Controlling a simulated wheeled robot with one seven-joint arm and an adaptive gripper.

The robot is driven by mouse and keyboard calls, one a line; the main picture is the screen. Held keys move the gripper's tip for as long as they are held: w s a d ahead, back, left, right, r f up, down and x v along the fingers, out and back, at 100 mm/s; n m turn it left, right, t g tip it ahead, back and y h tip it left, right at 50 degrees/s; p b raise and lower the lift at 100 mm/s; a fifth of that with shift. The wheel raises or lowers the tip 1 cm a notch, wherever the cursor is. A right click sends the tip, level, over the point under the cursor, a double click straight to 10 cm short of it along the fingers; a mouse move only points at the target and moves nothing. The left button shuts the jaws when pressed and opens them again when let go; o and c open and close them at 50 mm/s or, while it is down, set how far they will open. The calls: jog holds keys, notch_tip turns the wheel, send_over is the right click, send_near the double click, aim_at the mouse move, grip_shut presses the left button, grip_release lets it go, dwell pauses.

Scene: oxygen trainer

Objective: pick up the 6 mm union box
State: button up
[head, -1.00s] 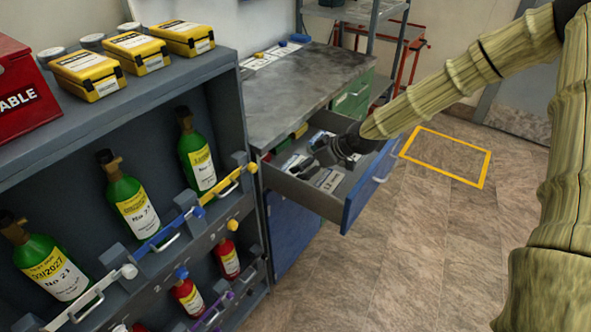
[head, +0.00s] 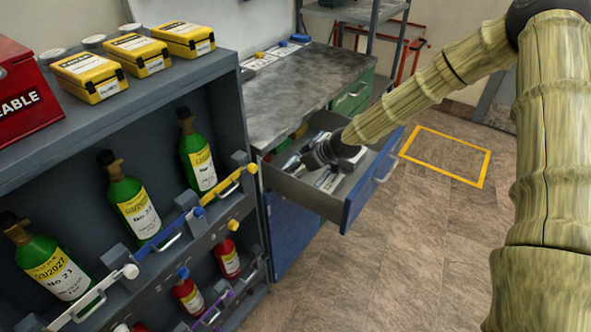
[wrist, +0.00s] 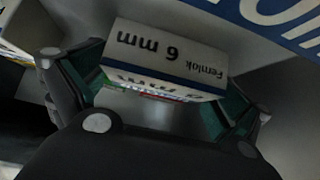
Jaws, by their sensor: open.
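The 6 mm union box (wrist: 165,55) is a small white box with "6 mm" and "Femlok" printed on it, upside down in the wrist view. My gripper (wrist: 155,92) is open. Its dark fingers with green pads stand to the left and right of the box, which lies between them. I cannot tell whether a pad touches it. In the head view my gripper (head: 312,160) reaches down into the open blue-fronted drawer (head: 373,188). There my gripper and arm cover part of the drawer's contents, and I cannot pick out the box.
Other packets (head: 288,163) lie in the drawer, beside my gripper. A grey worktop (head: 290,105) is above it. A cylinder rack (head: 110,160) stands on the left, with yellow cases (head: 136,52) on top. The floor right of the drawer is clear, with a yellow outline (head: 447,172).

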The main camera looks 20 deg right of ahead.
jog(key=c, duration=1)
jog(key=shift+o, duration=0.2)
jog(key=shift+r, duration=0.1)
